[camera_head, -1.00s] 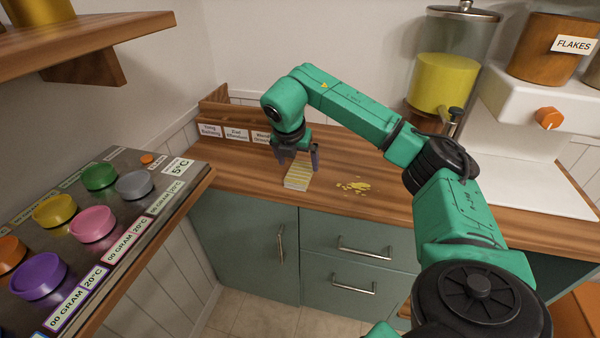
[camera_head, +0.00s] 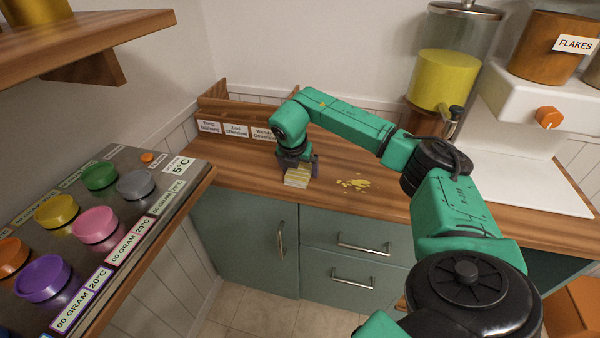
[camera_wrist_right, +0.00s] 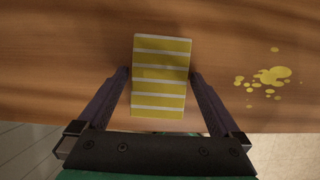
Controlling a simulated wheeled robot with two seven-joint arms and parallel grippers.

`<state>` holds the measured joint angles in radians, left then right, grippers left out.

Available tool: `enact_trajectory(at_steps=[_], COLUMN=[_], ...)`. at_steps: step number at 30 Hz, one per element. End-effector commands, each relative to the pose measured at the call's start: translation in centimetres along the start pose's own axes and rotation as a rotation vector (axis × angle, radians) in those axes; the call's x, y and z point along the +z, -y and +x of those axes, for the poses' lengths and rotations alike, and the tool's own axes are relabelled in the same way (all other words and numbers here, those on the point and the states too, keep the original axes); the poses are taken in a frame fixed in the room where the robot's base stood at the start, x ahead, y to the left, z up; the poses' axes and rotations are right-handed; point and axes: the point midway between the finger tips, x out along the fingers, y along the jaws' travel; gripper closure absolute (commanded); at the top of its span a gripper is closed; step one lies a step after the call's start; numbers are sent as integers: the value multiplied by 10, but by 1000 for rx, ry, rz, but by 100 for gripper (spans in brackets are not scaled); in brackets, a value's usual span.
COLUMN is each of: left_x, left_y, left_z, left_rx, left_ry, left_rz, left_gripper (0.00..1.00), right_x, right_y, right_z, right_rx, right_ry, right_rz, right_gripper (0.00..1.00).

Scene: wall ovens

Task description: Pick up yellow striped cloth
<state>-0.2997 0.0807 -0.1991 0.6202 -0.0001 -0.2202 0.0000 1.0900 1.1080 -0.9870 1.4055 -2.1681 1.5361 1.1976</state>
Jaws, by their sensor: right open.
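The yellow cloth with white stripes (camera_head: 297,179) lies on the wooden counter near its front edge. In the right wrist view the cloth (camera_wrist_right: 161,78) reaches in between the two fingers. My right gripper (camera_head: 298,170) is low over the cloth, pointing down. In the wrist view my right gripper (camera_wrist_right: 160,84) is open, with one finger on each side of the cloth and a small gap at each side. Part of the cloth is hidden behind the gripper in the head view. My left gripper is not in view.
A yellow spill (camera_head: 354,184) lies on the counter (camera_head: 390,200) right of the cloth. A labelled wooden box (camera_head: 236,128) stands behind. A panel with several coloured knobs (camera_head: 93,223) is at left. A yellow-filled dispenser (camera_head: 445,80) and white machine (camera_head: 530,110) stand at right.

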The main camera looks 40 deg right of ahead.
Motion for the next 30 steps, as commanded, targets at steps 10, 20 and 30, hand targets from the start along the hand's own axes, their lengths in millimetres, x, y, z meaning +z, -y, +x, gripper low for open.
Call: enact_trajectory(at_steps=[10, 20, 30], left_x=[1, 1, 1], left_y=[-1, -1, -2], left_z=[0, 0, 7], left_rx=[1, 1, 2], left_ry=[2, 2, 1], left_rz=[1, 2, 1], left_gripper=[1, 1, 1], right_x=[0, 8, 53], right_y=[0, -1, -2], right_z=[0, -18, -129], right_rx=[0, 4, 8], right_ry=[0, 2, 2], right_rz=[0, 1, 2], right_gripper=[74, 74, 74])
